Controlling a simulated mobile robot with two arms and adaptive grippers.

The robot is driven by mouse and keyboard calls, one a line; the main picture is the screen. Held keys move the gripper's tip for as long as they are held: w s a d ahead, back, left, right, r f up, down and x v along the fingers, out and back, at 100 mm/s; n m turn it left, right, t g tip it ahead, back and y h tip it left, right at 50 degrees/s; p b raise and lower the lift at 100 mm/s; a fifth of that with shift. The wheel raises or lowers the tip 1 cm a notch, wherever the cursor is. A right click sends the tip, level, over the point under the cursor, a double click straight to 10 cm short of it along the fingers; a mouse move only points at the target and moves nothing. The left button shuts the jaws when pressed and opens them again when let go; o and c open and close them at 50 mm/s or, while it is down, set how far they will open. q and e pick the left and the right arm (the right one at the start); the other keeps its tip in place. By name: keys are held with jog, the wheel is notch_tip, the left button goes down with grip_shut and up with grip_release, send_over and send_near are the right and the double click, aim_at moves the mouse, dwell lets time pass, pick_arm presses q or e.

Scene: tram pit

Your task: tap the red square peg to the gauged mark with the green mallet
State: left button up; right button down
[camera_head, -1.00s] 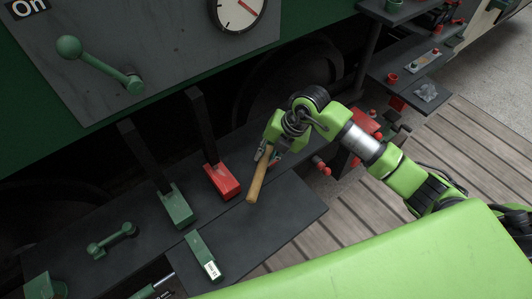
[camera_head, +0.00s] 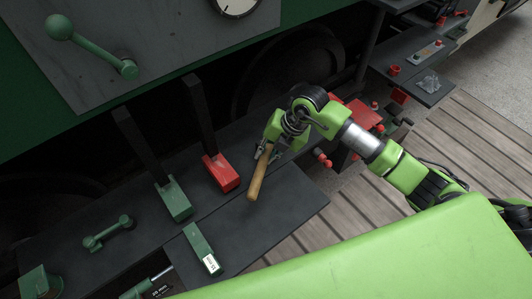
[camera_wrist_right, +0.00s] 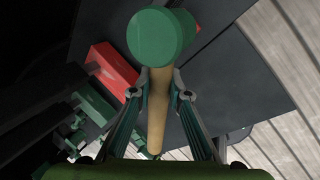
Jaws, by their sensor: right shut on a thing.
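My right gripper (camera_head: 269,151) is shut on the wooden handle of the green mallet (camera_head: 257,176), held over the dark bench. In the right wrist view the mallet's round green head (camera_wrist_right: 160,38) is close to the camera, with the handle between the fingertips (camera_wrist_right: 160,82). A red square-sided block (camera_head: 222,173) stands on the bench to the left of the mallet, at the foot of a dark upright bar. It also shows in the wrist view (camera_wrist_right: 112,70), apart from the mallet head. I cannot tell whether this block is the peg; no gauged mark is readable.
A green block (camera_head: 173,200) with a dark bar stands left of the red one. A green lever (camera_head: 109,233) is farther left. Shelves with red parts (camera_head: 404,78) stand at upper right.

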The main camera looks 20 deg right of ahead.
jog(key=shift+r, duration=0.75)
jog(key=shift+r+p, duration=0.25)
jog(key=shift+p, duration=0.3)
jog(key=shift+f, duration=0.1)
jog(key=shift+f, duration=0.1)
notch_tip(320, 180, down, 4)
jog(key=b, duration=0.3)
jog(key=shift+r, duration=0.35)
jog(key=shift+r+p, duration=1)
jog(key=shift+p, duration=0.05)
